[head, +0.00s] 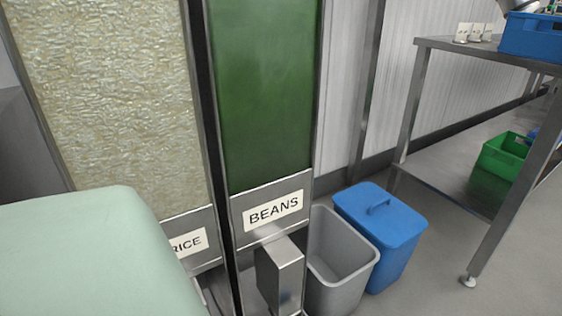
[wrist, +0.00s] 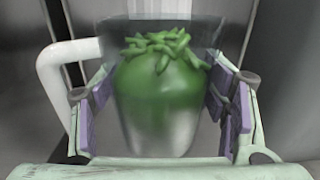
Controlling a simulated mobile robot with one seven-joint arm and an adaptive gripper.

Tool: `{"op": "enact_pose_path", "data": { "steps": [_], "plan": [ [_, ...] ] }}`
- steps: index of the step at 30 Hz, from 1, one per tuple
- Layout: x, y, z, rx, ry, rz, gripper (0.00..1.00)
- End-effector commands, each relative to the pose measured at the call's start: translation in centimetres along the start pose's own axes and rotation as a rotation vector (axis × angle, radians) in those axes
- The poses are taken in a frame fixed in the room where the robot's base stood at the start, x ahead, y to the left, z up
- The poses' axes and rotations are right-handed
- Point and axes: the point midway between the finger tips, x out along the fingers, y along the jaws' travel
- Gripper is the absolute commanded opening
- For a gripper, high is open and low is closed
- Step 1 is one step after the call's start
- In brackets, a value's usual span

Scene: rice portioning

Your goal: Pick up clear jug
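The clear jug (wrist: 160,127) stands upright in the middle of the wrist view. Green beans (wrist: 155,75) fill it and heap up near the top. Its pale handle (wrist: 52,80) sticks out on the left. My gripper (wrist: 158,100) has its purple-padded fingers on both sides of the jug, very close to its walls. I cannot tell whether the pads press on it. The head view does not show the jug or the fingers; a pale green arm link of mine fills its lower left.
The beans dispenser (head: 268,95) and rice dispenser (head: 110,90) stand side by side, with a metal spout (head: 279,272) below the beans label. Right of them are a grey bin (head: 340,278), a blue lidded bin (head: 395,245) and a steel shelf table (head: 440,175). A green crate (head: 500,157) sits on its lower shelf.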

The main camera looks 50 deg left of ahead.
Motion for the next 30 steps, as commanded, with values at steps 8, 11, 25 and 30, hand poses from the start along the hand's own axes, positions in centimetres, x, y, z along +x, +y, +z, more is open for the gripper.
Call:
{"op": "enact_pose_path", "data": {
  "steps": [8, 11, 25, 30],
  "plan": [
    [0.0, 0.0, 0.0, 0.000, 0.000, 0.000, 0.40],
    [0.0, 0.0, 0.0, 0.000, 0.000, 0.000, 0.33],
    [-0.2, 0.0, 0.7, 0.000, -0.003, 0.000, 0.21],
    [-0.4, -0.1, 2.7, 0.000, -0.004, -0.001, 0.21]
  ]
}}
